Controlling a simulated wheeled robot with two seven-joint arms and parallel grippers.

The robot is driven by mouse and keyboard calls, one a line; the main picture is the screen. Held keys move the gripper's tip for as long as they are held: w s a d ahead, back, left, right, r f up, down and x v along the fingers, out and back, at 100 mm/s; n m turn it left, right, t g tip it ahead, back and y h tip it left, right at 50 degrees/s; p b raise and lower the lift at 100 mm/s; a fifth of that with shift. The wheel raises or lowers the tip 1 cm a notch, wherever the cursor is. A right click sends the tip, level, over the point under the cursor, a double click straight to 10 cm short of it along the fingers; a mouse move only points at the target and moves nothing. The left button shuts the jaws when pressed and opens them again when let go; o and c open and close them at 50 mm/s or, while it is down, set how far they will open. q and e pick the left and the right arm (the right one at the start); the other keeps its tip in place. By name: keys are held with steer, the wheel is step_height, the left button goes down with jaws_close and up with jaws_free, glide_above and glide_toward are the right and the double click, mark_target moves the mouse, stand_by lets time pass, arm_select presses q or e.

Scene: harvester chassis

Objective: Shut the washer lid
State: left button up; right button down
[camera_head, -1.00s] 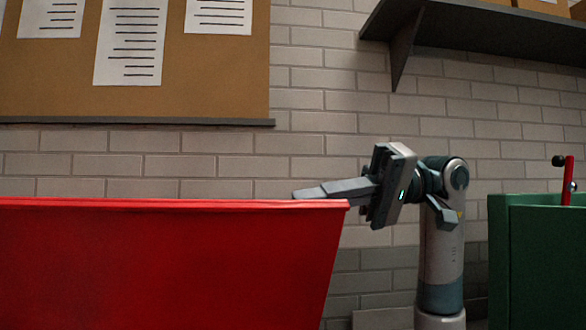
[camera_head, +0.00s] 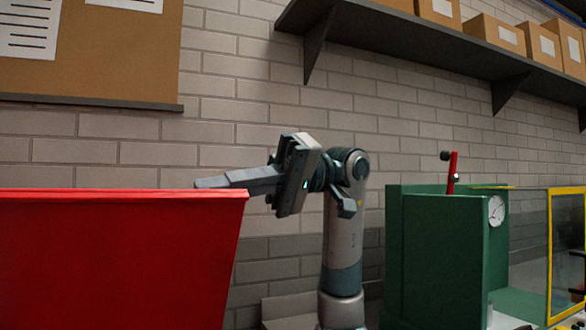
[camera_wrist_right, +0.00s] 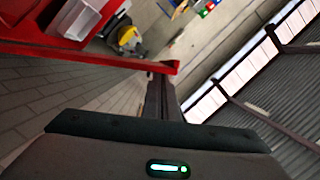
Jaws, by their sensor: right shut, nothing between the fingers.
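A large red panel (camera_head: 110,260) with a straight top rim stands at the left of the head view; I cannot tell for sure whether it is the washer lid. Its red edge also shows in the wrist view (camera_wrist_right: 90,53). My right gripper (camera_head: 205,182) reaches in from the right, its fingers pointing left just above or behind the panel's top right corner. The fingers are shut and empty. In the wrist view the fingers (camera_wrist_right: 160,72) lie close to the red corner; contact is unclear. My left gripper is out of view.
A green machine (camera_head: 445,255) with a gauge, a red lever and a yellow-framed clear panel (camera_head: 567,250) stands at the right. A shelf (camera_head: 440,45) with cardboard boxes and a notice board (camera_head: 110,50) are on the brick wall. A white container (camera_wrist_right: 75,17) shows in the wrist view.

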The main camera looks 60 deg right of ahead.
steer(key=p+v, duration=0.1)
steer(key=v, duration=1.6)
steer(key=shift+w+r, duration=0.1)
